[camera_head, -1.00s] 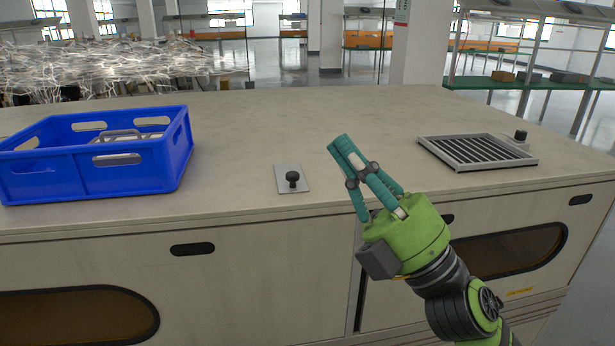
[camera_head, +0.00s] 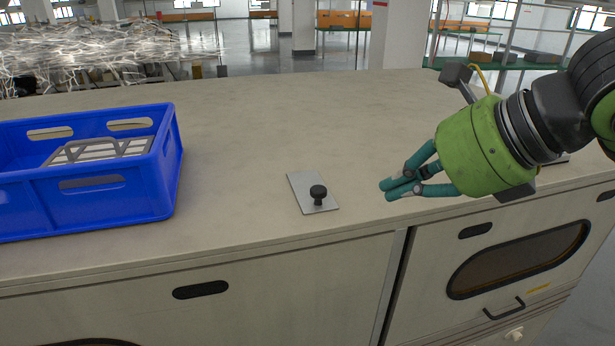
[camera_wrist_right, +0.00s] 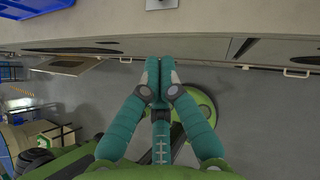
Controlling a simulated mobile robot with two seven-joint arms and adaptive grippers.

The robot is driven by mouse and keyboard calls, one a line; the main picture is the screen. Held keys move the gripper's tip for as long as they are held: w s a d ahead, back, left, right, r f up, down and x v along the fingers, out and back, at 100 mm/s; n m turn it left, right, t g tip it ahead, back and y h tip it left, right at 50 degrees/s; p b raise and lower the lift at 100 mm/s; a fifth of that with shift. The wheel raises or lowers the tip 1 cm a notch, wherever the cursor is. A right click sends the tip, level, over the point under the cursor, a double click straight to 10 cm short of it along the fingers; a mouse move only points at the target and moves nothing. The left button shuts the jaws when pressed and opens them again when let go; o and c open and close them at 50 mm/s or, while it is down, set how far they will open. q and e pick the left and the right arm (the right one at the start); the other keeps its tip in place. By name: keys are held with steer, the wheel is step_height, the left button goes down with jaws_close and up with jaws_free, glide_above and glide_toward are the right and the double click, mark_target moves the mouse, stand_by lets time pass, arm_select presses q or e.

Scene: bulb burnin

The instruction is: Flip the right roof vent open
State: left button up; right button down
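My right gripper (camera_head: 388,190) comes in from the right in the head view, over the right part of the pale cabinet top (camera_head: 270,115). Its teal fingers are together with nothing seen between them; they also meet at the tips in the right wrist view (camera_wrist_right: 160,80). The slatted grille on the right of the top, likely the right roof vent, is now almost wholly hidden behind my right gripper and arm. Whether it is open cannot be seen. A grey plate (camera_head: 298,187) with a black knob (camera_head: 318,193) lies left of the fingertips, apart from them. My left gripper is not in view.
A blue crate (camera_head: 110,195) holding a grey rack (camera_head: 95,149) stands on the left of the top. The cabinet front has a dark window (camera_head: 518,260) and a handle (camera_head: 504,309) at the right. The middle and back of the top are clear.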

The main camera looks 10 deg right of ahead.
steer(key=p, duration=0.2)
glide_toward(322, 204)
steer(key=s+f, duration=0.1)
steer(key=f, duration=0.1)
steer(key=w, duration=0.1)
steer(key=w+a+p, duration=0.1)
steer(key=w+p, duration=0.1)
steer(key=shift+a+f+h, duration=0.3)
steer(key=shift+f, duration=0.05)
steer(key=shift+w+a+f+p, duration=0.25)
steer(key=shift+w+p, duration=0.1)
